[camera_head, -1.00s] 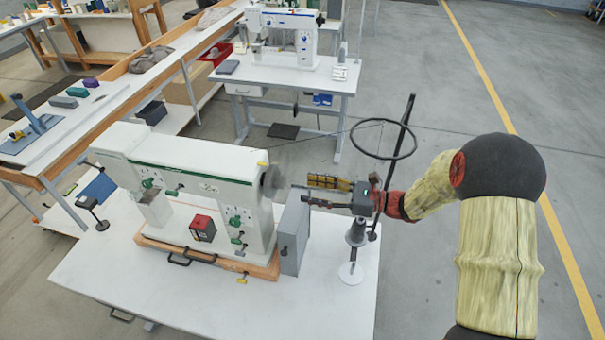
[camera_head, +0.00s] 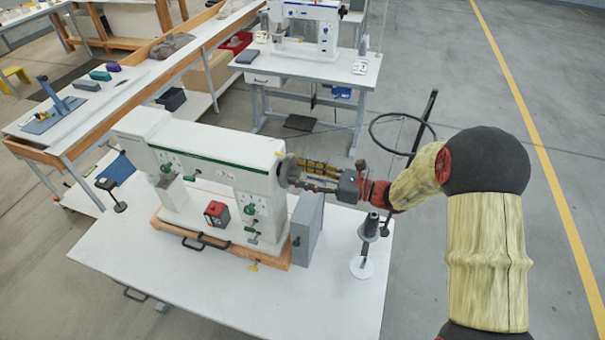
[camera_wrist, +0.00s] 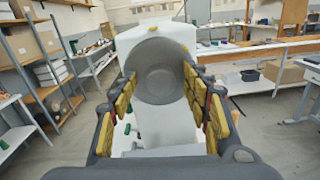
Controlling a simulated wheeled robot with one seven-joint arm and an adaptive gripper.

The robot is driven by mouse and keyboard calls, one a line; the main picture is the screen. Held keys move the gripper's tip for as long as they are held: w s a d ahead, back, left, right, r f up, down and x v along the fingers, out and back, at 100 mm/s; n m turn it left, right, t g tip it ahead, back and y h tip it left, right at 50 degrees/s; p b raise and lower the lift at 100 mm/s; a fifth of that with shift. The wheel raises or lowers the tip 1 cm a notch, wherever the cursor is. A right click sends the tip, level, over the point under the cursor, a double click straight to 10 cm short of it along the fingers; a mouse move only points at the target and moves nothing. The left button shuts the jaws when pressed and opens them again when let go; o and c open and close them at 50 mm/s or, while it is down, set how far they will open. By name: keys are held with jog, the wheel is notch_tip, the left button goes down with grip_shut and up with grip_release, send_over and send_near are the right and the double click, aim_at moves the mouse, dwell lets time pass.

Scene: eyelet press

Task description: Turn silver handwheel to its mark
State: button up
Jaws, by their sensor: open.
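The silver handwheel (camera_head: 285,172) is a round grey disc on the right end of the white press (camera_head: 210,152). In the wrist view the handwheel (camera_wrist: 160,68) faces me, with its rim and a dished centre showing. A small yellow mark (camera_wrist: 154,28) sits on the press above the wheel. It also shows in the head view (camera_head: 279,153). My gripper (camera_head: 302,171) is open, its yellow-padded fingers level with the wheel. In the wrist view the fingertips (camera_wrist: 159,75) lie to either side of the wheel's face. Whether they touch the rim I cannot tell.
A grey box (camera_head: 309,226) stands on the white table (camera_head: 200,293) below my gripper. A stand with a cone (camera_head: 369,228) is on the table's right side. A black ring on a pole (camera_head: 429,122) rises behind my wrist. The table's front is clear.

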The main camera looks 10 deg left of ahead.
jog(key=shift+c, duration=0.8)
jog(key=c, duration=1)
jog(key=shift+n+b, duration=0.3)
jog(key=shift+b, duration=0.1)
jog(key=shift+f+n+b, duration=0.15)
jog(key=shift+n+b, duration=4.45)
jog(key=shift+b, duration=1)
jog(key=o, duration=1.1)
jog(key=shift+s, duration=0.1)
jog(key=shift+c, duration=0.2)
